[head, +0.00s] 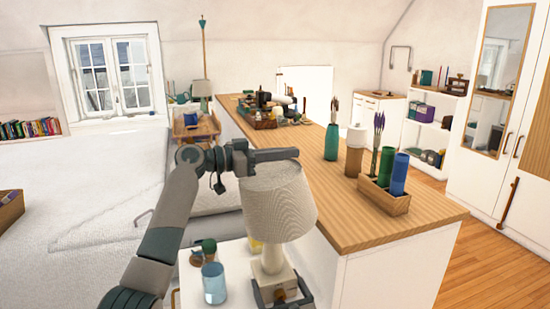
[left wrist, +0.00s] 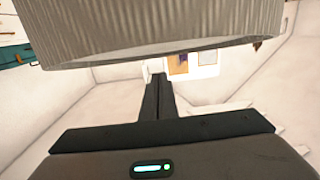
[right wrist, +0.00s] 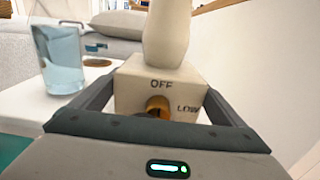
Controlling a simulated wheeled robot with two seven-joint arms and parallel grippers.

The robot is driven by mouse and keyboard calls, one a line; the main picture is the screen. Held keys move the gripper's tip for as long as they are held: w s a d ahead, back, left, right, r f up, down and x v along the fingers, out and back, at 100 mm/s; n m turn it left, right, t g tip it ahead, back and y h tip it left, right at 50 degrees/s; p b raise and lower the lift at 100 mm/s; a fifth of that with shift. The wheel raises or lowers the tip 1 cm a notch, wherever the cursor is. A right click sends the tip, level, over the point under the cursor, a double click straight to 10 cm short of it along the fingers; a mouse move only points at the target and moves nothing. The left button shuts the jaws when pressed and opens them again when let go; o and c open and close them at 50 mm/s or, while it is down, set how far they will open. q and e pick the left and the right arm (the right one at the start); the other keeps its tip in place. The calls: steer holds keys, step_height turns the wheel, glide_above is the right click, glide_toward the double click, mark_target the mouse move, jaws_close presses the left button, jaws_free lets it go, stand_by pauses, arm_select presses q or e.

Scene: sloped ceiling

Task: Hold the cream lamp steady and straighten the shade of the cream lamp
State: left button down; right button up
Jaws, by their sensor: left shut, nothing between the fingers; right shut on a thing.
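The cream lamp stands on a white table; its base (head: 278,285) and stem (head: 272,258) are partly visible in the head view. Its ribbed shade (head: 279,208) looks slightly tilted, lower at left. My left gripper (head: 294,154) is shut and empty at the shade's top rim; I cannot tell whether it touches. In the left wrist view its closed fingers (left wrist: 155,98) lie near the shade (left wrist: 150,30). My right gripper (right wrist: 157,105) is shut on the lamp's square base (right wrist: 160,85), one finger on each side.
A blue glass (head: 214,284) stands left of the lamp on the white table (head: 236,262), with small green and brown items (head: 204,250) behind. The wooden counter (head: 330,205) is close on the right, carrying a green vase (head: 332,142) and a wooden holder (head: 384,198).

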mark_target(292, 166)
arm_select(q)
steer(key=shift+d+f, duration=0.2)
steer(key=shift+f, duration=0.7)
steer(key=shift+w+d+f+y, duration=0.15)
steer(key=shift+d+y, duration=0.15)
steer(key=shift+y, duration=0.3)
steer(key=shift+w+d+f+g+y, duration=0.1)
steer(key=shift+d+f+g+y, duration=0.3)
steer(key=shift+y, duration=0.3)
steer(key=shift+a, duration=0.1)
steer(key=shift+r, duration=0.75)
step_height(292, 166, up, 2)
steer(key=shift+r, duration=0.2)
steer(key=v, duration=1)
steer(key=shift+a, duration=0.1)
